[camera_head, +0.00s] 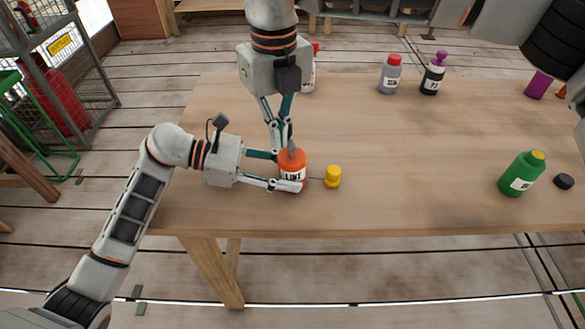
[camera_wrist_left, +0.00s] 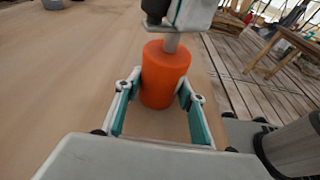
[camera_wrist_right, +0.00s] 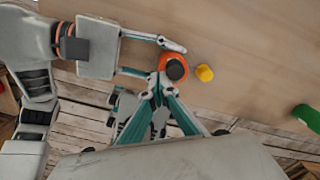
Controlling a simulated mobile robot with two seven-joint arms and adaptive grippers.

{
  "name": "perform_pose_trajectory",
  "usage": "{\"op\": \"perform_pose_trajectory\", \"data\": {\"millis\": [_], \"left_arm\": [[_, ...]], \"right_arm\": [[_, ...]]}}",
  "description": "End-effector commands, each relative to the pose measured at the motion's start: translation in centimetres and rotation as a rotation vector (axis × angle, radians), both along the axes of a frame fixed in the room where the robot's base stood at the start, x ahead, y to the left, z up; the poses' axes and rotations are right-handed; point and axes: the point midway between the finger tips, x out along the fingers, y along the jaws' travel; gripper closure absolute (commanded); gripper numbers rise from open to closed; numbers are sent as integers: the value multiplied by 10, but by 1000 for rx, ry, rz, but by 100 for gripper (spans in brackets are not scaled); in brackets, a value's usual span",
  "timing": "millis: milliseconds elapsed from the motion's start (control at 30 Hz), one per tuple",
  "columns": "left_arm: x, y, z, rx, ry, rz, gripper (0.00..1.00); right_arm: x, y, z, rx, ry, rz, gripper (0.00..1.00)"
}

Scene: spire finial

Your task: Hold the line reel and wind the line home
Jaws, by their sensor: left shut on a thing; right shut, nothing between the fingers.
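A grey knob or crank (camera_wrist_right: 176,70) stands on the reel's top. A short thin line (camera_head: 315,179) runs from the reel to a yellow piece (camera_head: 333,177) lying close on its right. My right gripper (camera_head: 281,142) points down, shut and empty, at the reel's top beside the knob; whether it touches is unclear.
Grey (camera_head: 390,75) and dark (camera_head: 433,75) bottles stand at the back; another red-capped bottle (camera_head: 310,72) is partly hidden by my right arm. The table's middle is clear.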

Motion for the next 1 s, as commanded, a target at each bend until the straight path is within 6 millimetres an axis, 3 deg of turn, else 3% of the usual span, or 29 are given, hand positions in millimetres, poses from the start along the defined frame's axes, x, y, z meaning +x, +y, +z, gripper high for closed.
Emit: {"op": "perform_pose_trajectory", "data": {"millis": [1000], "left_arm": [[-1, 0, -1, 0, 1, -2, 73]], "right_arm": [[10, -1, 0, 0, -2, 0, 100]]}}
